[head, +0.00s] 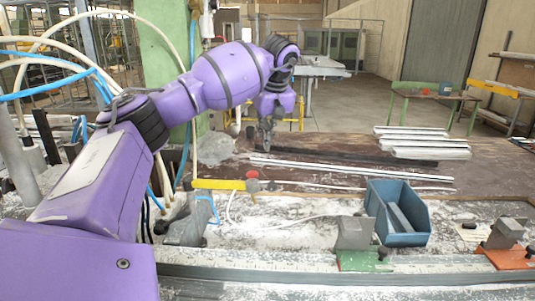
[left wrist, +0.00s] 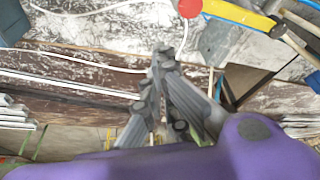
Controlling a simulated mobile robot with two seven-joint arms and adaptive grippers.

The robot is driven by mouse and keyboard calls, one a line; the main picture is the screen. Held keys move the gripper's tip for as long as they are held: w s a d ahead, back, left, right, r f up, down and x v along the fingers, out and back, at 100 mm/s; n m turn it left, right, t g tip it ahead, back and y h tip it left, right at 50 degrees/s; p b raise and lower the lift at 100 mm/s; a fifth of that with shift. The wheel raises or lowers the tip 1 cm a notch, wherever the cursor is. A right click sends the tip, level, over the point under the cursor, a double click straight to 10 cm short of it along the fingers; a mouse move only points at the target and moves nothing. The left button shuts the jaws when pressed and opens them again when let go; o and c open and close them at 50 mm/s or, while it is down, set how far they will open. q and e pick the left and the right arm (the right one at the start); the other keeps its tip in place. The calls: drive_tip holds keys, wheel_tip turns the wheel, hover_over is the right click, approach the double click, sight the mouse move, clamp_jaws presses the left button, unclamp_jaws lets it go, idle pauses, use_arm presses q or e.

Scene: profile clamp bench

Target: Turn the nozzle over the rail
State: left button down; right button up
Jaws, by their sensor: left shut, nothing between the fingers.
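A yellow bar-shaped part with a red round knob, which looks like the nozzle (head: 218,184), lies level over the dusty bench, with a grey fitting at its right end. It also shows at the top of the left wrist view (left wrist: 237,14). The long grey rail (head: 330,273) runs along the bench's front edge. My left gripper (head: 267,147) points down behind and above the nozzle, apart from it. In the left wrist view its fingers (left wrist: 163,55) are together and hold nothing. My right gripper is in neither view.
A blue bin (head: 405,238) stands right of centre behind the rail. A grey clamp on a green base (head: 365,261) and one on an orange base (head: 513,258) sit at the rail. White profiles (head: 350,170) lie farther back. Hoses lie around the nozzle.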

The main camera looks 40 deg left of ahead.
use_arm(q)
wheel_tip(320, 180, down, 10)
drive_tip(key=p, duration=0.2)
drive_tip(key=shift+s+d+r, duration=0.2)
drive_tip(key=shift+d+r, duration=0.05)
drive_tip(key=shift+d, duration=0.15)
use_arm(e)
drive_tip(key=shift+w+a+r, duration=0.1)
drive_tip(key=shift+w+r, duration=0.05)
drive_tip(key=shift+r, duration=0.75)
use_arm(q)
drive_tip(key=shift+d, duration=0.15)
